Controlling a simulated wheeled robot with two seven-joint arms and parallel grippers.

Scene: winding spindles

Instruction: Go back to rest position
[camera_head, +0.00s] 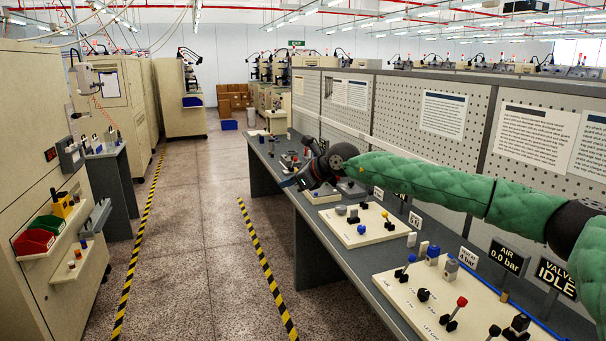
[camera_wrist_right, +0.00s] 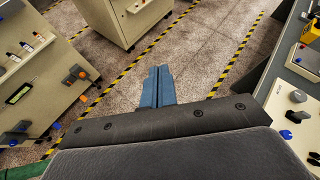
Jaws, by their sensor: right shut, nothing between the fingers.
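My right arm, in a green padded sleeve, reaches in from the right over the long grey bench in the head view. Its gripper (camera_head: 287,183) is at the bench's aisle-side edge, seen small and partly dark. In the right wrist view the two blue-grey fingers (camera_wrist_right: 158,84) are shut together with nothing between them. They point out over the speckled floor of the aisle. My left gripper is in neither view.
The bench (camera_head: 335,263) carries cream control panels (camera_head: 354,228) with knobs and levers, below the arm. Signs (camera_head: 508,256) read "AIR 0.0 bar" and "VALVE IDLE". A pegboard partition (camera_head: 390,103) stands behind. Left is a cabinet with red and green bins (camera_head: 34,241). The striped aisle is clear.

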